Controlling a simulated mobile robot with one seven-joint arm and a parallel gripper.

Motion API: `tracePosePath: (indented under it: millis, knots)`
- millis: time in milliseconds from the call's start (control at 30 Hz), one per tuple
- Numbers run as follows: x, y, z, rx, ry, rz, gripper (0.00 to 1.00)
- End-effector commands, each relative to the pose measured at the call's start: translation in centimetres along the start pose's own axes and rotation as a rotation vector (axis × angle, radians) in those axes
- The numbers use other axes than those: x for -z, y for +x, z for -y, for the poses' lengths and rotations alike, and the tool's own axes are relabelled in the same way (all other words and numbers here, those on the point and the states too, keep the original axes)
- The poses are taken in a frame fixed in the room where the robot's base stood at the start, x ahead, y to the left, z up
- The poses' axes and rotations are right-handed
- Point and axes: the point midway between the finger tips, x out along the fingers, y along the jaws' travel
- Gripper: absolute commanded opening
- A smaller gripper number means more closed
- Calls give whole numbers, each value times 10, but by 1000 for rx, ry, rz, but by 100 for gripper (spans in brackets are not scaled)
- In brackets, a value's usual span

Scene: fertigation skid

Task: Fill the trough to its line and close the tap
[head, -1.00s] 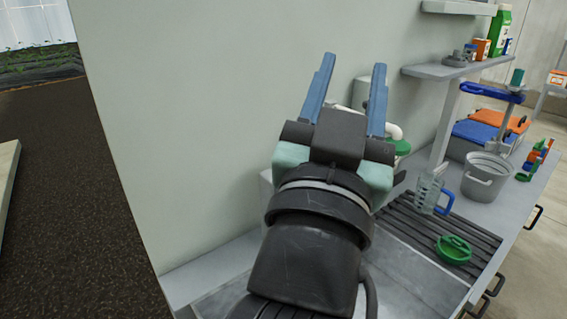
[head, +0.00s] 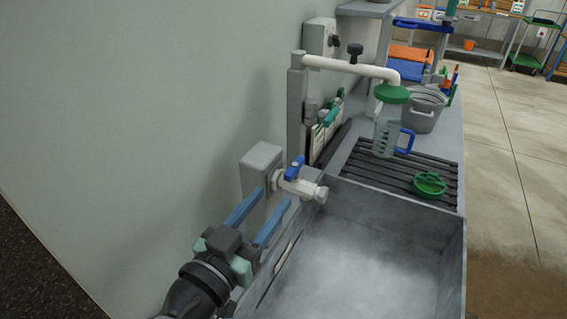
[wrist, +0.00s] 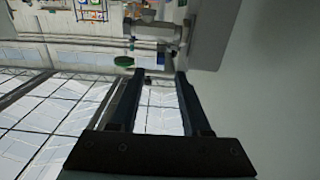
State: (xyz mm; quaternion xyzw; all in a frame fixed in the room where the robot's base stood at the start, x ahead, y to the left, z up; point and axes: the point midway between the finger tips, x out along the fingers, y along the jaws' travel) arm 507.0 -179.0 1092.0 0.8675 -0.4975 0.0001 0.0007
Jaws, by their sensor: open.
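The tap (head: 305,187) is a pale metal body with a blue lever (head: 295,168), fixed to a grey wall box. Its outlet points over the grey trough (head: 452,265). No water stream shows at the outlet. The trough's inside looks pale and cloudy; I cannot tell the water level. My gripper (head: 272,197) is open and empty, close below and left of the tap. In the wrist view its two fingers (wrist: 158,76) are apart with nothing between them.
A white pipe (head: 345,64) with a black knob and green rose (head: 391,93) arches behind the tap. A clear jug (head: 387,139) with a blue handle and a green dish (head: 429,184) sit on the dark slatted rack. A grey bucket (head: 421,112) stands behind. The wall is close on the left.

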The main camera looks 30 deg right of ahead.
Motion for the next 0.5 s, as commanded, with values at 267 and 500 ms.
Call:
tracePosePath:
  millis: [267,500]
  knots:
    - [3,60,-1,-2,3,2,48]
    - [2,96,1,1,1,1,48]
